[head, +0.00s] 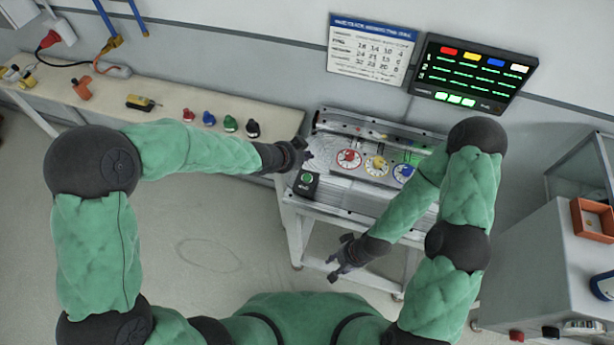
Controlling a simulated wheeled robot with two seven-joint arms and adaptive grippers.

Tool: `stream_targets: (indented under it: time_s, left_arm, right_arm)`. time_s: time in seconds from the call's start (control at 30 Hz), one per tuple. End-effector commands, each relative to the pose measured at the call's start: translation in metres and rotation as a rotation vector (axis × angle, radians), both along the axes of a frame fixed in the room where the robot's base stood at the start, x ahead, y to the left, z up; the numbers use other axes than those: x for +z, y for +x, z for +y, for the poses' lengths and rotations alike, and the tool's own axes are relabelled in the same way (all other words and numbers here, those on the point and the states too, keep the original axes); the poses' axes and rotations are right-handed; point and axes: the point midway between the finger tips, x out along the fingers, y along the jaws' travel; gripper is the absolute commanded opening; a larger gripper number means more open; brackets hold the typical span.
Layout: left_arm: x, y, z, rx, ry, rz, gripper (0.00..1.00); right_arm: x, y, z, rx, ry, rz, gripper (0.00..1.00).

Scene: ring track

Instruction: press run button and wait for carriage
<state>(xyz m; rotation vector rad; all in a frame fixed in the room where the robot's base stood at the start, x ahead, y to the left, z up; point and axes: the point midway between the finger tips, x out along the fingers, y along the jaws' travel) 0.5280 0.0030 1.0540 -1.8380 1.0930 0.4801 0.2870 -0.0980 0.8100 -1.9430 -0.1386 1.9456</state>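The run button looks to be the round green button on a small black box (306,183) at the front left corner of the metal ring-track machine (345,187). My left gripper (304,152) is just above and behind the button box in the picture, apart from the green button as far as I can see. Its dark fingers are too small to tell open from shut. My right gripper (338,266) hangs low in front of the machine, away from the button, and holds nothing I can see. I cannot clearly pick out the carriage; my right arm hides part of the machine.
Red, yellow and blue dials (348,160) sit on the machine. A lit screen (472,75) and a printed chart (371,50) are on the wall. A side bench (270,122) at left carries several coloured knobs. A grey cabinet (535,270) stands at right.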

Motion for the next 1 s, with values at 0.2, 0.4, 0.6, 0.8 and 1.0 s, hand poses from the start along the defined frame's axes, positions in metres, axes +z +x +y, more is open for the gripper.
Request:
stream_targets:
  time_s: [0.2, 0.4, 0.6, 0.8, 1.0]
  left_arm:
    - [0.0, 0.0, 0.0, 0.001, -0.001, 0.0, 0.0]
    - [-0.004, 0.0, 0.0, 0.002, -0.001, 0.002, 0.0]
    - [-0.018, 0.0, 0.0, 0.002, -0.001, 0.002, 0.0]
    - [-0.04, 0.0, 0.0, 0.002, -0.001, 0.002, 0.0]
    - [-0.064, 0.0, 0.001, 0.003, -0.001, 0.003, 0.0]
  right_arm:
    - [0.0, 0.0, 0.0, 0.0, 0.0, 0.0, 0.4]
    - [-0.003, 0.0, 0.0, 0.0, 0.0, 0.0, 0.4]
    - [-0.016, 0.0, 0.0, 0.0, 0.0, 0.0, 0.4]
    - [-0.037, 0.0, 0.0, 0.0, 0.0, 0.0, 0.4]
    - [-0.059, 0.0, 0.0, 0.0, 0.0, 0.0, 0.4]
